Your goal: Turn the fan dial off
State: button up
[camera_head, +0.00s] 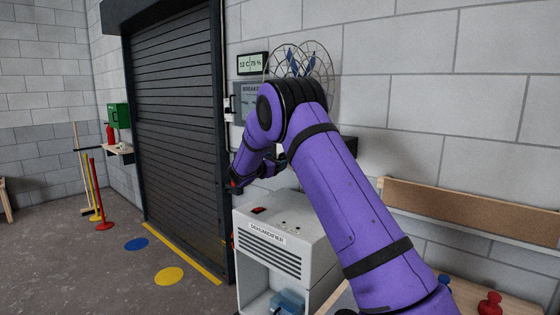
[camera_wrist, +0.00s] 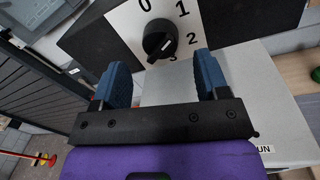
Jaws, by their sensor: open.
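The fan dial is a round black knob (camera_wrist: 160,40) with a pale pointer mark, on a white plate (camera_wrist: 122,22) numbered 0, 1, 2 and 3. The mark faces the lower right, the side of 2 and 3; the exact number is hard to tell. My gripper (camera_wrist: 162,80) is open, its two blue fingers apart, with nothing between the tips. The knob is ahead of the gap and does not appear touched. In the head view the fan (camera_head: 318,62) is on the wall, partly behind my purple arm; the dial is hidden there.
A white dehumidifier (camera_head: 285,232) stands below my arm, its top close beneath the dial. A grey breaker box (camera_head: 243,103) and a display (camera_head: 252,63) are left of the fan. A roller shutter (camera_head: 175,120) is further left. A shelf with a red knob (camera_head: 490,304) is lower right.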

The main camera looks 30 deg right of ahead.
aim_at(281, 159)
jog(key=shift+x, duration=1.9)
jog(key=shift+s, duration=0.1)
jog(key=shift+c, duration=0.5)
jog(key=c, duration=0.8)
jog(key=shift+n, duration=0.3)
jog(key=n, duration=0.5)
jog(key=shift+r, duration=0.1)
jog(key=n+g, duration=0.1)
jog(key=n, duration=0.4)
jog(key=shift+n, duration=0.4)
